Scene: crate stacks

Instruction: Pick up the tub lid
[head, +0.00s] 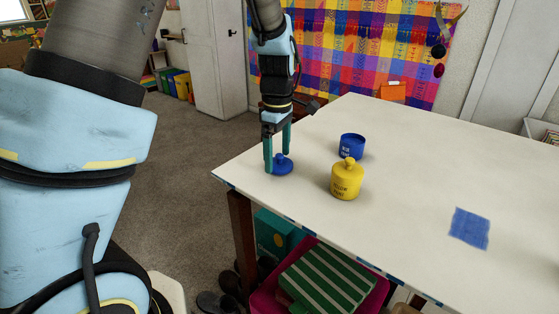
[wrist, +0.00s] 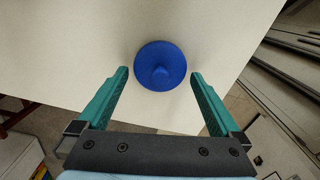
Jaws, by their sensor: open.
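A round blue tub lid (head: 282,168) with a knob on top lies on the white table near its left corner. It also shows in the wrist view (wrist: 160,66), just beyond and between the fingertips. My gripper (head: 276,165) is open and points down at the lid; its teal fingers stand apart on either side in the wrist view (wrist: 158,75), with no visible contact. A blue tub (head: 352,149) with an open top stands to the right of the lid. A yellow tub (head: 346,183) with its yellow lid on stands in front of the blue tub.
A blue square patch (head: 469,228) lies on the right of the white table (head: 420,165). An orange item (head: 392,92) is at the table's back edge. The table edge is close to the lid on the left. A pink bin (head: 345,296) with striped contents sits below.

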